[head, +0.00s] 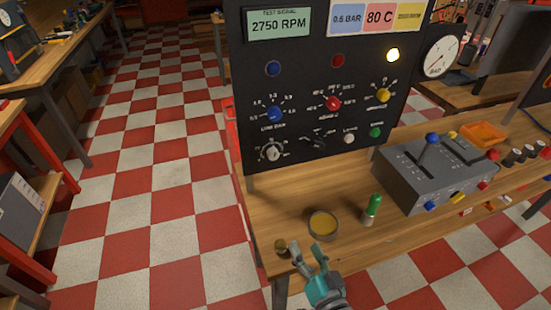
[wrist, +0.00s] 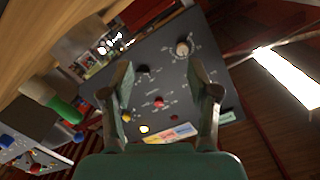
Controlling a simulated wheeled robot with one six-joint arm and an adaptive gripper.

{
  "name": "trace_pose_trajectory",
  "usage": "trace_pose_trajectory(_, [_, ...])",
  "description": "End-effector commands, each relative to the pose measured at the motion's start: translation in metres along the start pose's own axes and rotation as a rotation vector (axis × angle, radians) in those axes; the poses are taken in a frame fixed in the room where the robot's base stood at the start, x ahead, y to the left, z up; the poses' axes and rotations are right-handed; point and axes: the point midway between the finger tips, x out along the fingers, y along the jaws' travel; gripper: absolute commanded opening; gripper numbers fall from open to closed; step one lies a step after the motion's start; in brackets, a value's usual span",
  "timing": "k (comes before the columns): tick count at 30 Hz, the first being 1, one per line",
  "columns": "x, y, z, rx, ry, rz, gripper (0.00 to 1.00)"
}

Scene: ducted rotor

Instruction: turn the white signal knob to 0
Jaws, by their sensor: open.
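The white signal knob (head: 272,153) sits at the lower left of the dark upright panel (head: 300,60), with a ring of marks around it. Its exact setting is too small to read. In the wrist view the knob (wrist: 183,48) shows at the upper part of the tilted, upside-down panel (wrist: 165,75), near the right fingertip in the picture. My gripper (head: 309,254) is open and empty, in front of the panel by the bench's front edge. In the wrist view the gripper (wrist: 158,76) has its fingers spread wide with the panel beyond them. It touches no knob.
On the wooden bench (head: 275,215) stand a round tin (head: 323,226), a green-topped bottle (head: 372,209) and a small brown item (head: 281,247). A grey control box (head: 400,184) with levers stands to the right. Blue, red and yellow knobs sit above the white one. Checkered floor lies open at left.

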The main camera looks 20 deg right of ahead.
Motion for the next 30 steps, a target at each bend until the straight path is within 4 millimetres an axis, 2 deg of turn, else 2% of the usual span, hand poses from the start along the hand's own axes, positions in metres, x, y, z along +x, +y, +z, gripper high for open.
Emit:
trace_pose_trajectory(1, [0.018, -0.006, -0.011, 0.027, 0.016, -0.01, 0.6])
trace_pose_trajectory(6, [0.069, -0.024, -0.04, 0.125, 0.042, -0.029, 0.6])
trace_pose_trajectory(12, [0.112, -0.044, -0.072, 0.217, 0.062, -0.048, 0.6])
trace_pose_trajectory(16, [0.126, -0.051, -0.083, 0.248, 0.066, -0.054, 0.6])
trace_pose_trajectory(23, [0.139, -0.054, -0.087, 0.259, 0.067, -0.055, 0.6])
trace_pose_trajectory(30, [0.175, -0.056, -0.09, 0.258, 0.068, -0.056, 0.6])
